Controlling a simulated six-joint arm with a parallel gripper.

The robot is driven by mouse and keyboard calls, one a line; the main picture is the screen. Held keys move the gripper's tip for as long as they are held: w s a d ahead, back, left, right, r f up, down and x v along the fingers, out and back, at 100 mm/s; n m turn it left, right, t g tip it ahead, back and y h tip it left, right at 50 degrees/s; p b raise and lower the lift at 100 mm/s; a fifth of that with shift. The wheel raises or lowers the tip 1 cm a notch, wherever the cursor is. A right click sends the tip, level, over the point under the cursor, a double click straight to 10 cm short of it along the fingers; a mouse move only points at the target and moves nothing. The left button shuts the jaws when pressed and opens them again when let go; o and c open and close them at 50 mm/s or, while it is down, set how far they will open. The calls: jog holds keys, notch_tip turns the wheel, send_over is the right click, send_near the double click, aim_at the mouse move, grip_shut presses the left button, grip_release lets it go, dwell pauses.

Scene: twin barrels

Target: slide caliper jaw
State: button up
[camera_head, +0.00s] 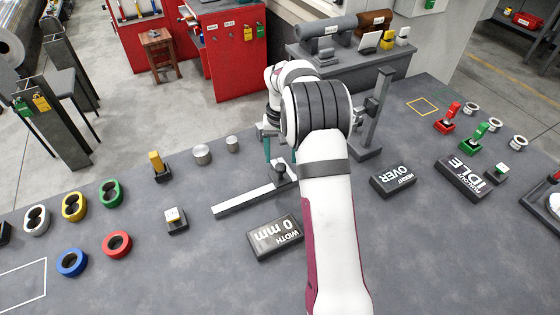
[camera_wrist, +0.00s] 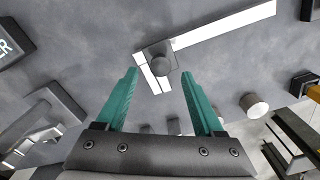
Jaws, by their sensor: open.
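The caliper has a long white beam (camera_head: 245,200) lying flat on the dark table. Its dark sliding jaw with a round knob (camera_wrist: 160,64) sits near one end of the beam, which also shows in the wrist view (camera_wrist: 225,25). My gripper (camera_wrist: 160,76) is open, with teal fingertips pointing at the caliper. In the wrist view the knob appears between and just beyond the fingertips. I cannot tell how far above it they are. A display (camera_head: 275,237) in front of the caliper reads "WIDTH 0 mm".
A grey upright stand (camera_head: 374,115) rises close to the right of my gripper. Two metal cylinders (camera_head: 202,155) and a yellow-topped block (camera_head: 157,165) stand left of it. A "HEIGHT OVER" display (camera_head: 393,180) lies right of my arm. Coloured rings lie far left. The front table is mostly clear.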

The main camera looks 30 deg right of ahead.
aim_at(281, 166)
jog(key=shift+f, duration=1.75)
grip_shut()
